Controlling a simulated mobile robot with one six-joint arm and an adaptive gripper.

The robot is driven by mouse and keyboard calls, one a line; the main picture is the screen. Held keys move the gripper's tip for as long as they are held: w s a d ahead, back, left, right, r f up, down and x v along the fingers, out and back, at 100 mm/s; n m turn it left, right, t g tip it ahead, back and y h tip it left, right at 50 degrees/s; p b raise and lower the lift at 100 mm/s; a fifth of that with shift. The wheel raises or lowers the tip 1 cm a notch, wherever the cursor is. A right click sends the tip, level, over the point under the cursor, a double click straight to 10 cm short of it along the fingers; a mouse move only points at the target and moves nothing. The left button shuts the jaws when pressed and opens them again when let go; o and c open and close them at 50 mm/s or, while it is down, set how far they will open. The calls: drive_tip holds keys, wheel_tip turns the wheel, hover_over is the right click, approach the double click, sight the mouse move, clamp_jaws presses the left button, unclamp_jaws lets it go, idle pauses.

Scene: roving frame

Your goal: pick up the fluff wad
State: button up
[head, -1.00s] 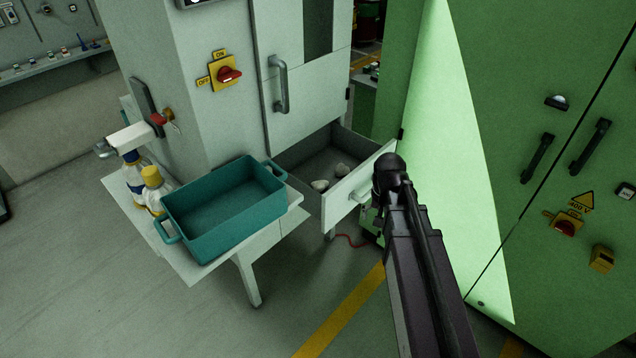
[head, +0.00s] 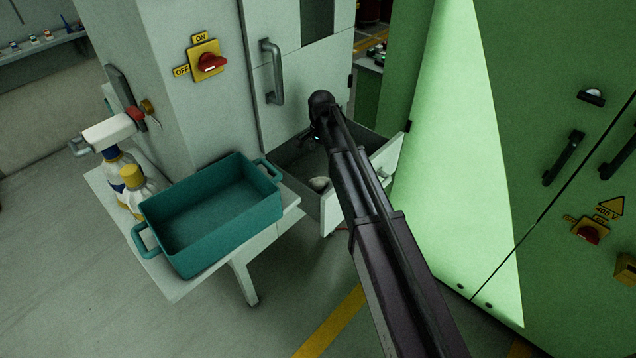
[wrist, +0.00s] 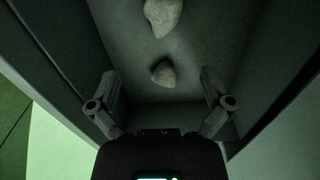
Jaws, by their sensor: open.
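Two pale, lumpy fluff wads lie on the floor of the open drawer (head: 297,160). In the wrist view the nearer wad (wrist: 163,73) sits ahead of and between my fingers, and the farther wad (wrist: 162,16) is cut by the top edge. In the head view one wad (head: 320,184) shows beside my arm, and the arm hides the other. My gripper (wrist: 160,92) is open and empty, with its fingers spread inside the drawer's side walls. The head view shows my arm over the drawer, and the gripper itself is mostly hidden there.
The grey cabinet with a door handle (head: 272,72) rises behind the drawer. A green cabinet (head: 540,130) stands at the right.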

sight(320, 178)
drive_tip(key=shift+a, duration=0.1)
wheel_tip(320, 178, down, 9)
drive_tip(key=b, duration=0.8)
drive_tip(key=shift+r+b, duration=0.15)
drive_tip(key=shift+b, duration=0.2)
idle(0.3)
drive_tip(key=shift+w+a+f+b, duration=0.1)
drive_tip(key=shift+w+f+b, duration=0.05)
drive_tip(key=shift+f+b, duration=2.45)
drive_tip(key=c, duration=0.8)
